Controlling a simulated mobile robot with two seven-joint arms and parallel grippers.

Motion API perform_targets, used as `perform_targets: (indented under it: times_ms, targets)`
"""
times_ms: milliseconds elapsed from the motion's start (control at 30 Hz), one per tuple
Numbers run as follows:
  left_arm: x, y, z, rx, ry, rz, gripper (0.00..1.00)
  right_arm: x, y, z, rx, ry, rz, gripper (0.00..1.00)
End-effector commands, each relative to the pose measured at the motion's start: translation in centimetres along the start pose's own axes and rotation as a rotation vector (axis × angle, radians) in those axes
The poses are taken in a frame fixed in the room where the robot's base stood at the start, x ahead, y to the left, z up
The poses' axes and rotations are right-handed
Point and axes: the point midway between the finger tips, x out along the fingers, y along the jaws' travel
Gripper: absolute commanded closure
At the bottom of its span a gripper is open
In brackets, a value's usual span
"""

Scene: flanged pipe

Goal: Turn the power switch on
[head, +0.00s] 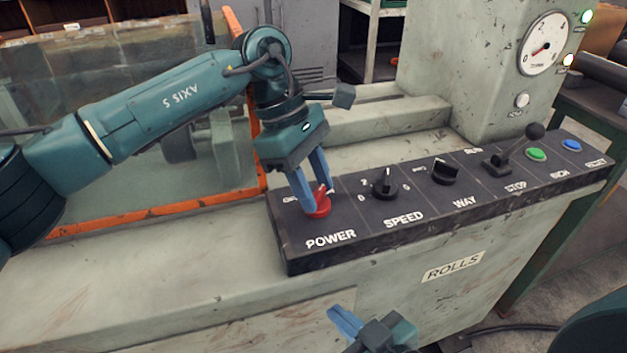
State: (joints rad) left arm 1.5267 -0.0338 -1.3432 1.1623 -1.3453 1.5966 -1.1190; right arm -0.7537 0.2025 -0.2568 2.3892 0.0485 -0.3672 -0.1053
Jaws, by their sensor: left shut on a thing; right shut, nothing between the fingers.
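The red power switch (319,209) is a rotary knob at the left end of the black control panel (292,250), above the POWER label. My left gripper (315,200) reaches down from above, and its blue fingers are shut on the knob. The fingers cover part of the knob and of the marking beside it. A light pointer mark shows on the knob's upper right side. My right gripper (343,322) is low in the picture, in front of the machine, with its fingers together and empty.
To the right on the panel are the black SPEED knob (384,184), the WAY knob (446,171), a lever (518,150), a green button (536,154) and a blue button (571,145). A gauge (543,44) and lit lamps (587,16) are at the upper right.

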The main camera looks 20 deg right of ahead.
Motion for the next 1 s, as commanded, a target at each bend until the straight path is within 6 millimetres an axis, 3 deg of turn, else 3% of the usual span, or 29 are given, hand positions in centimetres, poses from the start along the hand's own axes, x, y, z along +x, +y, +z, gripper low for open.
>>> perform_targets:
  times_ms: [167,200,433,767,1000]
  targets:
    - [-0.1,0.0,0.1,0.004,0.000,0.002,0.85,-0.1,0.0,0.1,0.001,-0.003,0.000,1.00]
    - [-0.1,0.0,0.1,0.004,0.001,0.002,0.60,-0.1,0.0,0.1,0.002,-0.004,0.000,1.00]
    - [0.0,0.0,0.1,0.002,0.001,0.001,0.41,-0.2,-0.1,0.3,0.003,-0.009,-0.001,1.00]
    - [-0.6,0.0,0.0,0.000,0.001,0.002,0.40,-0.2,-0.1,0.2,0.004,-0.009,-0.001,1.00]
    - [-4.5,0.1,0.1,0.001,0.002,0.003,0.40,-0.4,0.0,-0.7,0.017,0.003,0.002,1.00]
